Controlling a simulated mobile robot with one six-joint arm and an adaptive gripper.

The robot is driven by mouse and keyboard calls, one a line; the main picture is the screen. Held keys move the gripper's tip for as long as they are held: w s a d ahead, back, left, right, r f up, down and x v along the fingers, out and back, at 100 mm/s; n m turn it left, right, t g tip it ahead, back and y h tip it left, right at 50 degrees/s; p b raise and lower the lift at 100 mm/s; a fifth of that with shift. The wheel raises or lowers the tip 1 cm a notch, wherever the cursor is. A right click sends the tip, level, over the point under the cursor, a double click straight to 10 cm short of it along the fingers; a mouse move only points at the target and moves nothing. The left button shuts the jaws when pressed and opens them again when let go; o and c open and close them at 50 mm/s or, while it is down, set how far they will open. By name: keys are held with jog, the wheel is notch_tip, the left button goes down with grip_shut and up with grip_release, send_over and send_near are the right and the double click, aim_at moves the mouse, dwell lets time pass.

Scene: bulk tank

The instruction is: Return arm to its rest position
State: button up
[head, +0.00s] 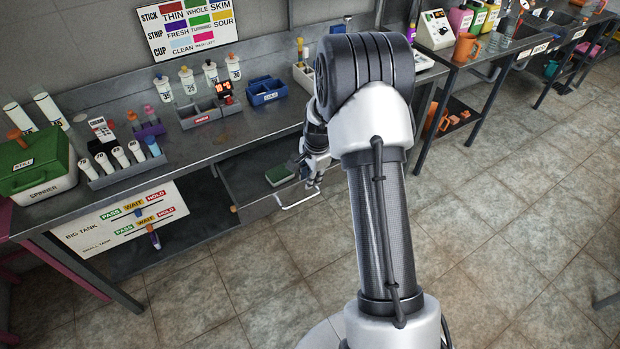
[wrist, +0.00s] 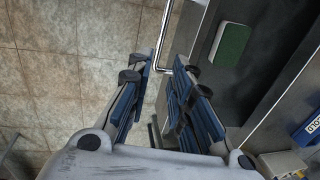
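My grey and white arm (head: 385,210) reaches out over the front of the steel bench. My gripper (head: 314,181) is low beside the front of a pulled-out drawer (head: 240,178). In the wrist view my gripper (wrist: 160,72) has its two blue-padded fingers apart, with nothing held between them. The drawer's bar handle (head: 300,198) is close to the fingertips; it also shows just beyond the finger gap in the wrist view (wrist: 164,40). I cannot tell whether they touch.
A green and white sponge (head: 279,175) lies in the drawer. The bench carries a green-lidded spinner (head: 38,165), a bottle rack (head: 118,165), a grey bin (head: 200,117) and a blue box (head: 266,91). A second bench stands at the upper right. Tiled floor (head: 500,220) is clear on the right.

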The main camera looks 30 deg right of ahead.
dwell(0.3)
jog(key=s+a+r+n+t, duration=0.1)
jog(key=s+a+r+n, duration=0.35)
jog(key=r, duration=0.65)
jog(key=s+a+r+n, duration=0.4)
jog(key=s+a+r, duration=0.2)
jog(key=r, duration=0.5)
jog(key=s+a+r+n, duration=0.1)
jog(key=s+a+n, duration=0.1)
jog(key=s, duration=0.5)
jog(key=s+a+r+n+t, duration=0.1)
jog(key=s+a+r+n, duration=0.1)
jog(key=s+n, duration=0.2)
jog(key=s+a+r+n, duration=0.2)
jog(key=s+a+n, duration=0.1)
jog(key=s, duration=0.7)
